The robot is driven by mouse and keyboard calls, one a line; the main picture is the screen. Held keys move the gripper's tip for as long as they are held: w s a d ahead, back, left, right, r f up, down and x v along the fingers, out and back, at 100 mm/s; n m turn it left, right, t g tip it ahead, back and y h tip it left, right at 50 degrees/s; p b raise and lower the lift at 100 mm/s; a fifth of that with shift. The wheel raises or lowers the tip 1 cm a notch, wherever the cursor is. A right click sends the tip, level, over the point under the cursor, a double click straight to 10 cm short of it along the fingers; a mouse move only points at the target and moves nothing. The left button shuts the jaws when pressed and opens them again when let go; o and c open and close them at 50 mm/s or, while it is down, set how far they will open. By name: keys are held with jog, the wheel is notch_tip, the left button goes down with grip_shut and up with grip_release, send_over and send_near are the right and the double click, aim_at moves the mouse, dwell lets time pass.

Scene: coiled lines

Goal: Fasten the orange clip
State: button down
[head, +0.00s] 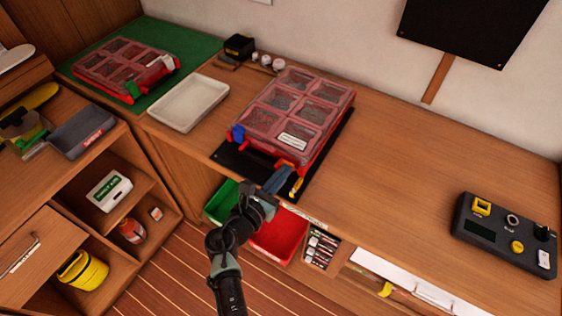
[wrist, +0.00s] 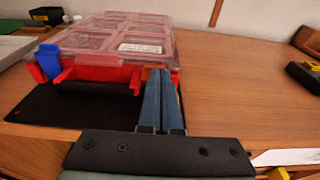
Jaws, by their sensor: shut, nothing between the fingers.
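A red organizer case (head: 318,147) with a clear, compartmented lid lies on a black mat (head: 232,160). It also shows in the wrist view (wrist: 105,74). The orange clip (head: 287,162) is at the right end of the case's front side. In the wrist view only slivers of the orange clip (wrist: 146,73) show around my fingers, so I cannot tell its exact angle. A blue clip (head: 238,132) sits at the left end of the front and stands up in the wrist view (wrist: 48,60). My gripper (head: 281,172) is shut and empty, its blue-grey fingertips (wrist: 160,72) right at the orange clip.
A yellow piece (head: 297,187) lies by the mat's front edge. A pale tray (head: 188,103) and a second red case (head: 125,70) on a green mat are to the left. Open bins, one red (head: 278,236), sit below the counter edge. The counter right of the case is clear up to a dark device (head: 505,236).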

jog(key=r+g+p, duration=0.1)
jog(key=p, duration=0.1)
jog(key=w+r+g+y+p, duration=0.1)
jog(key=p, duration=0.2)
jog(key=shift+w+d, duration=0.1)
jog(key=shift+d, duration=0.25)
jog(key=shift+w+g+p, duration=0.1)
jog(key=shift+g+p, duration=0.2)
jog(key=shift+p, duration=0.35)
jog(key=shift+w+d+p, duration=0.3)
jog(key=shift+w+p, duration=0.05)
jog(key=shift+w, duration=0.05)
jog(key=shift+f+y, duration=0.1)
jog(key=shift+y, duration=0.2)
jog(key=shift+r+p, duration=0.7)
jog(key=shift+r, duration=0.15)
jog(key=shift+s+a, duration=0.15)
